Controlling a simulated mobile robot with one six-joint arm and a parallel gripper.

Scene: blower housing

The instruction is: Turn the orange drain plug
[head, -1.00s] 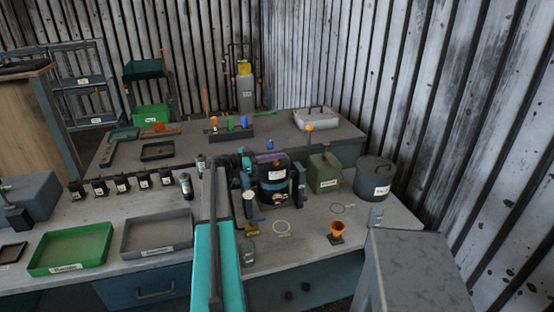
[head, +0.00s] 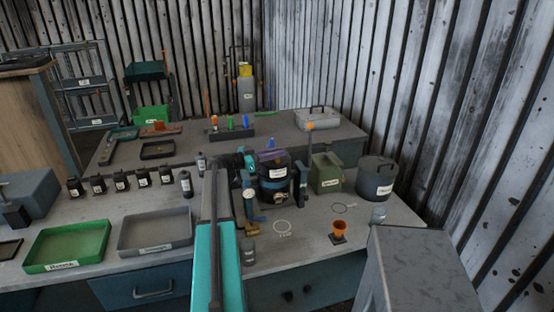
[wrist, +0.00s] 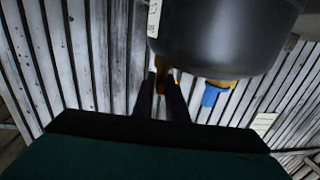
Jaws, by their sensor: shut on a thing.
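How far the plug is turned cannot be told. In the head view my arm reaches the housing's left side, and the fingertips and plug are not clear there.
A blue handle (wrist: 212,95) hangs close to the right of my fingers. A green can (head: 326,174) and a grey pot (head: 374,180) stand right of the housing. An orange funnel (head: 339,230) is in front. Green (head: 68,246) and grey (head: 156,233) trays lie left.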

